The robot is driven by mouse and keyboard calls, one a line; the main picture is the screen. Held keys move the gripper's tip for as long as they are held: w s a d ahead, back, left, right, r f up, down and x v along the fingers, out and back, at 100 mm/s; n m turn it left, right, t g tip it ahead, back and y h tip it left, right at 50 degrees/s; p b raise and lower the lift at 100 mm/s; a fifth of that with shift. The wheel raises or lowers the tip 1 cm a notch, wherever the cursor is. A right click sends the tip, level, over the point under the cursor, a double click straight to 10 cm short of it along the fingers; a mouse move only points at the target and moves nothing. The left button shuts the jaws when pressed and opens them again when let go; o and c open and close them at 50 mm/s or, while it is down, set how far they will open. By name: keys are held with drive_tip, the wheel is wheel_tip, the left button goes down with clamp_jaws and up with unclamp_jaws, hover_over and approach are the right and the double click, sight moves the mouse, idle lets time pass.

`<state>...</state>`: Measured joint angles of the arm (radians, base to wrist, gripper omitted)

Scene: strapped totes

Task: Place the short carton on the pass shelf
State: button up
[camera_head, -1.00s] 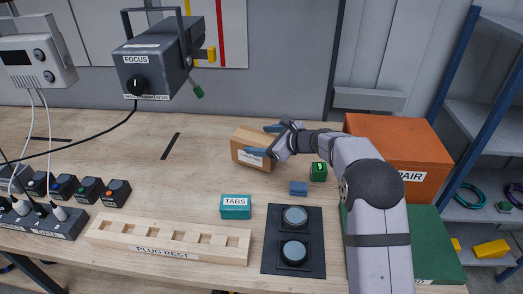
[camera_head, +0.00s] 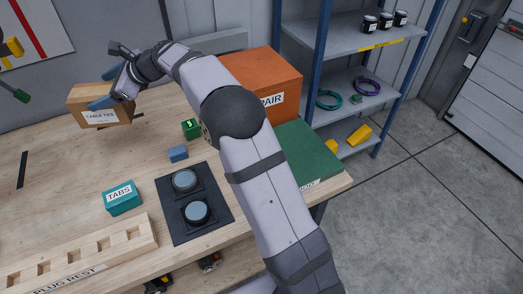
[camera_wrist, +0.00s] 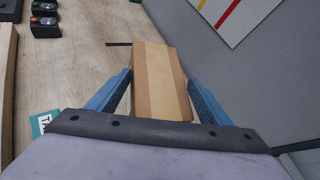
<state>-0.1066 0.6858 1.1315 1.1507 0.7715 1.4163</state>
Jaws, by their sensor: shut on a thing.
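The short carton (camera_head: 88,96) is a brown cardboard box with a white CABLE TIES label, at the far left of the workbench in the head view. My gripper (camera_head: 110,95) is shut on it, with blue fingers on two sides. In the wrist view the carton (camera_wrist: 162,85) sits between the fingers (camera_wrist: 158,95). It appears raised a little over the bench, though the gap is hard to judge. A grey shelf unit with blue posts stands at the right; its upper board, taken as the pass shelf (camera_head: 335,45), has a yellow label too small to read.
An orange box (camera_head: 262,70) and a green box (camera_head: 300,150) stand on the bench between carton and shelves. Dark jars (camera_head: 385,21) occupy the upper board's right part; its left part is clear. Cable coils (camera_head: 367,87) lie on the board below. A teal TABS box (camera_head: 122,198) is nearer.

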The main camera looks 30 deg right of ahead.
wheel_tip(320, 180, up, 8)
drive_tip(key=shift+r, duration=0.2)
drive_tip(key=shift+c, duration=0.2)
drive_tip(key=shift+d+r, duration=0.25)
drive_tip(key=shift+r, duration=0.05)
drive_tip(key=s+d+f+p, duration=0.1)
drive_tip(key=s+d, duration=0.2)
drive_tip(key=d, duration=0.8)
drive_tip(key=s+d+f+p, duration=0.1)
drive_tip(key=s+d, duration=0.2)
drive_tip(key=d, duration=0.8)
drive_tip(key=s+d+r+m+p, duration=0.1)
drive_tip(key=s+d+r+p, duration=0.15)
drive_tip(key=s+d, duration=1.55)
wheel_tip(320, 180, down, 22)
drive_tip(key=p, duration=0.3)
drive_tip(key=shift+s+a+r+h, duration=0.15)
drive_tip(key=shift+s+a+h, duration=0.1)
drive_tip(key=shift+a+h, duration=0.15)
